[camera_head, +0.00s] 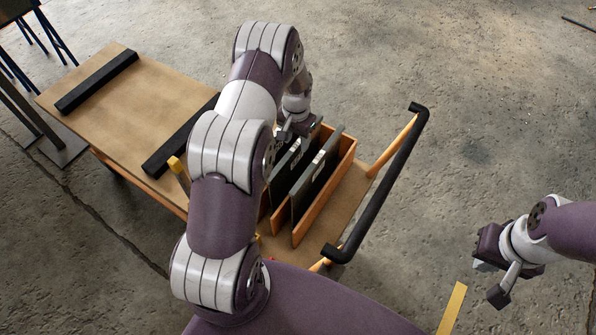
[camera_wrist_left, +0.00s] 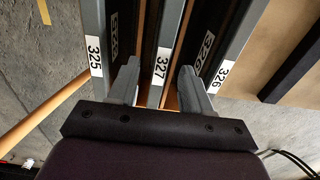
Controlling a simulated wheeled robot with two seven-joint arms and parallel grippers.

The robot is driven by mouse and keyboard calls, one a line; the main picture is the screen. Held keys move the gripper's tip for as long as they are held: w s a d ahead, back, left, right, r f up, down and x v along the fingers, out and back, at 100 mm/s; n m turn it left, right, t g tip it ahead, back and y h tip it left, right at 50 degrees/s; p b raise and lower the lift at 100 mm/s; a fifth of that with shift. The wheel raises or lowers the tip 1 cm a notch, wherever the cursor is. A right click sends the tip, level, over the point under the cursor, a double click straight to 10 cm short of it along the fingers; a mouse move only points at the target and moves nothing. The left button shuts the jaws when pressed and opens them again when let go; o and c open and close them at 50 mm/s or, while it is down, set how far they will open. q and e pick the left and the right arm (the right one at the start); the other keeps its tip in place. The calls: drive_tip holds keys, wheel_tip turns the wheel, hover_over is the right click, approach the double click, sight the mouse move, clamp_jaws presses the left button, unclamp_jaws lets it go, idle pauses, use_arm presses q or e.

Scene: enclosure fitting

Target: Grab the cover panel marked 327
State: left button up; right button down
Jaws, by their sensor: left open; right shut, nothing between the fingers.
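In the left wrist view the cover panel marked 327 (camera_wrist_left: 168,33) stands on edge between the panel marked 325 (camera_wrist_left: 93,28) and the panel marked 326 (camera_wrist_left: 236,30). My left gripper (camera_wrist_left: 158,78) is open, with one finger on each side of the 327 label; I cannot tell whether they touch the panel. In the head view the left gripper (camera_head: 298,126) is over the far end of the dark upright panels (camera_head: 316,178), whose numbers are too small to read there. My right gripper (camera_head: 492,270) is shut and empty, far right above the floor.
The panels stand in an orange wooden crate (camera_head: 326,197) on a cart with a black handle (camera_head: 385,185). A wooden table top (camera_head: 130,110) with black bars (camera_head: 97,82) lies to the left. My left arm hides part of the crate. Bare concrete floor surrounds the cart.

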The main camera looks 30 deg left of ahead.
sight(296, 152)
use_arm(q)
wheel_tip(296, 152, down, 6)
drive_tip(key=b, duration=0.3)
drive_tip(key=shift+s+f+b, duration=0.15)
drive_tip(key=shift+f+b, duration=0.05)
drive_tip(key=shift+b, duration=0.1)
drive_tip(key=shift+w, duration=0.2)
drive_tip(key=shift+s+r, duration=0.1)
drive_tip(key=shift+r, duration=0.05)
clamp_jaws()
drive_tip(key=shift+a+r, duration=0.1)
idle(0.5)
